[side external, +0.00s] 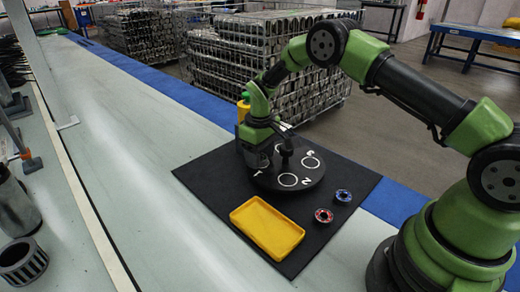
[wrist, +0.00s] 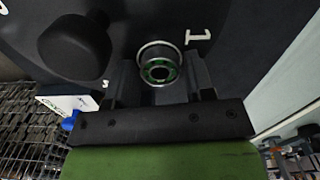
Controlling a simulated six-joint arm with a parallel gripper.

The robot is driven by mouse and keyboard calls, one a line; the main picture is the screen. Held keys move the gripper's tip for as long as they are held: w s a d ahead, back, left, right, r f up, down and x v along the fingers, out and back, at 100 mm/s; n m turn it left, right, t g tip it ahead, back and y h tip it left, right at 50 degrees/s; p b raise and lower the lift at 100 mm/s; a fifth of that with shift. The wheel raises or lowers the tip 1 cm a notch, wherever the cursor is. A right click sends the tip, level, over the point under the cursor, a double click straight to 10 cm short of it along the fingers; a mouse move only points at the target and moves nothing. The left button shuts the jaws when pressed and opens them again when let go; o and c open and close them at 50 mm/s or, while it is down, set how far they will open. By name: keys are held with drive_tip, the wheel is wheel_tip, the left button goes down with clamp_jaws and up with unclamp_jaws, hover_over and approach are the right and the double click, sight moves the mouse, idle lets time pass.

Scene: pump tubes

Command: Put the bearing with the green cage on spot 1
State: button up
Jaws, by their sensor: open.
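The bearing with the green cage (wrist: 158,51) is a metal ring in the wrist view, sitting at the spot beside the white "1" (wrist: 198,37) on the dark round plate (side external: 300,192). My gripper (side external: 264,168) is low over the left part of this plate. In the wrist view its two fingers are apart, one on each side of the bearing. Whether they touch it I cannot tell. In the side view the bearing is hidden by my gripper.
A dark knob (wrist: 74,46) stands up at the plate's middle, close to my gripper. Spots 2 (side external: 288,180) and 3 (side external: 310,162) look empty. A red bearing (side external: 323,215), a blue bearing (side external: 343,196) and an empty yellow tray (side external: 267,229) lie on the black mat (side external: 210,178).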

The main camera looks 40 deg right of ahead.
wheel_tip(320, 180, up, 12)
drive_tip(key=shift+r, duration=0.25)
drive_tip(key=s+a+r+m+t+y, duration=0.1)
drive_tip(key=s+a+r+m+t, duration=0.15)
drive_tip(key=s+r, duration=1)
drive_tip(key=s+a+r+m+t, duration=0.1)
drive_tip(key=s+t, duration=0.1)
drive_tip(key=s, duration=0.5)
drive_tip(key=s+a+r+m+t+y, duration=0.1)
drive_tip(key=s+a+m+t, duration=0.1)
drive_tip(key=s, duration=0.5)
drive_tip(key=shift+t, duration=0.35)
